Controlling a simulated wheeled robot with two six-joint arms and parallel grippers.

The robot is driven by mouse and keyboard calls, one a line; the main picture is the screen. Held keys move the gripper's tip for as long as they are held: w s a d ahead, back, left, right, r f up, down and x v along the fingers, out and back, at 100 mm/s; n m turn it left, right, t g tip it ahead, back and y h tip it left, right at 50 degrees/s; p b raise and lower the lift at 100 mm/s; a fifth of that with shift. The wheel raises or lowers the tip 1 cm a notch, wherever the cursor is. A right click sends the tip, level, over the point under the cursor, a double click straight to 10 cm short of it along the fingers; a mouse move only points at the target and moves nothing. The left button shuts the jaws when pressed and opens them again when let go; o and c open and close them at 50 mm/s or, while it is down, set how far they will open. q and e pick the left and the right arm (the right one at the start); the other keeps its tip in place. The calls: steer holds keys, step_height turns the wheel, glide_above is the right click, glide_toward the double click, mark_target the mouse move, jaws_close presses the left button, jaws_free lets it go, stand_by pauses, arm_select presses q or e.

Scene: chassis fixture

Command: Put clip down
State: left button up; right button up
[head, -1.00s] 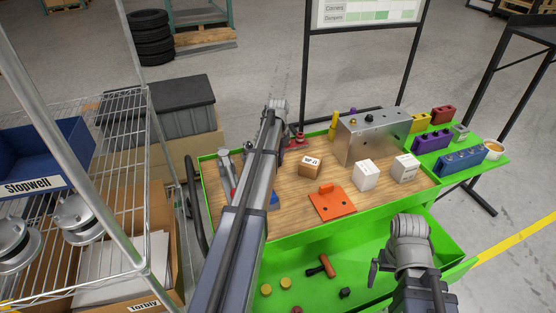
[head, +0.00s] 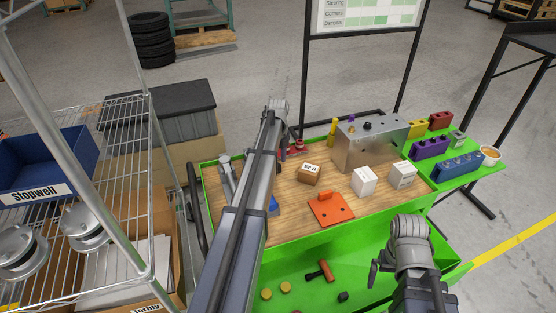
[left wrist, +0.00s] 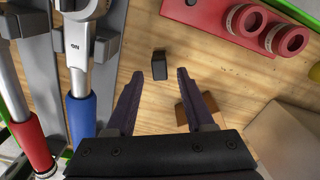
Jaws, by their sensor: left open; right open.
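A small dark block, which looks like the clip (left wrist: 159,65), lies on the wooden bench top in the left wrist view. It is just beyond my left gripper (left wrist: 155,85), between the lines of its two fingers and apart from both. My left gripper is open and empty. In the head view my own left arm hides that gripper and the dark block. My right gripper (head: 376,270) is open and only partly shows at the front edge of the green bench, beside my right forearm.
Wrenches with blue (left wrist: 82,115) and red (left wrist: 30,140) handles lie in a grey holder left of my left gripper. A red ring holder (left wrist: 235,18) is at upper right. An orange plate (head: 331,208), white boxes (head: 363,181) and a metal chassis (head: 370,147) occupy the bench.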

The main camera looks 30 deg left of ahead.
mark_target(278, 164)
arm_select(q)
step_height(278, 164, up, 9)
steer(key=p, duration=0.8)
arm_select(e)
step_height(278, 164, up, 9)
steer(key=shift+r, duration=0.1)
arm_select(q)
steer(key=s+d+n, duration=0.2)
steer(key=s+d, duration=0.1)
steer(key=d, duration=0.5)
steer(key=s+d+n, duration=0.3)
steer(key=d, duration=0.5)
steer(key=s+d+n+y, duration=0.1)
steer(key=s+d+n, duration=1.1)
steer(key=s+d, duration=0.8)
steer(key=shift+s+d+r+n, duration=0.15)
steer(key=shift+s+d+n, duration=0.25)
steer(key=shift+s, duration=0.35)
arm_select(e)
steer(key=shift+c, duration=0.4)
